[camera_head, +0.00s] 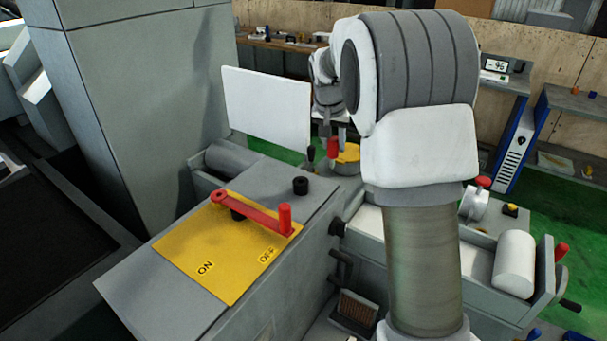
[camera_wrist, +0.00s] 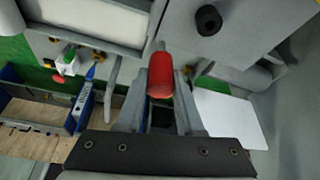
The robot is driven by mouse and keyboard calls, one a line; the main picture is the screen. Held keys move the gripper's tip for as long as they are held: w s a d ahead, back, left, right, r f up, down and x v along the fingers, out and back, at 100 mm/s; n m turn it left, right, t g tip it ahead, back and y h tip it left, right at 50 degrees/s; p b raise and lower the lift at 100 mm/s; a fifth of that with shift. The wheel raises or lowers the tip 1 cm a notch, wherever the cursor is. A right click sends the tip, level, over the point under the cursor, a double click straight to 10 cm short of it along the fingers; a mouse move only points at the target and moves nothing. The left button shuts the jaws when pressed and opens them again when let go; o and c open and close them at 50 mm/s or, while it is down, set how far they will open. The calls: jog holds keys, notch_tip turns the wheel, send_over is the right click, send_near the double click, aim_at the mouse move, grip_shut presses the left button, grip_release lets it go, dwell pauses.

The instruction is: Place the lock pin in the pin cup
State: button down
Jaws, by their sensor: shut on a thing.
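The lock pin (camera_wrist: 161,76) has a red grip and a thin grey shank, seen in the wrist view between the two fingers. My gripper (camera_wrist: 160,90) is shut on its red grip. In the head view the red grip (camera_head: 332,148) hangs below my gripper (camera_head: 334,136), beyond the grey housing's far edge. A short black round piece with a dark hole, which looks like the pin cup (camera_head: 300,186), stands on the grey housing. It also shows in the wrist view (camera_wrist: 208,20), up and right of the pin, apart from it. Nothing visible stands in it.
A red lever (camera_head: 250,217) lies over the yellow ON/OFF plate (camera_head: 205,268) near the cup. A white panel (camera_head: 268,107) rises behind the housing. A yellow-topped round part (camera_head: 348,153) is close to my gripper. A white cylinder (camera_head: 514,264) sits at the right.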

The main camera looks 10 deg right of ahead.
jog(key=shift+w+a+f+p, duration=0.25)
jog(key=shift+w+a+f, duration=0.4)
jog(key=shift+a+f, duration=0.75)
jog(key=shift+w+a+f+p, duration=0.2)
jog(key=shift+w+a+f, duration=0.5)
jog(key=shift+a+f, duration=0.65)
jog(key=shift+w+a+f+p, duration=0.25)
jog(key=shift+w+a+f, duration=0.6)
jog(key=shift+f, duration=0.9)
jog(key=shift+s+a, duration=0.1)
jog(key=shift+s, duration=0.1)
jog(key=shift+f, duration=0.2)
jog(key=c, duration=0.5)
grip_release()
jog(key=shift+c, duration=0.2)
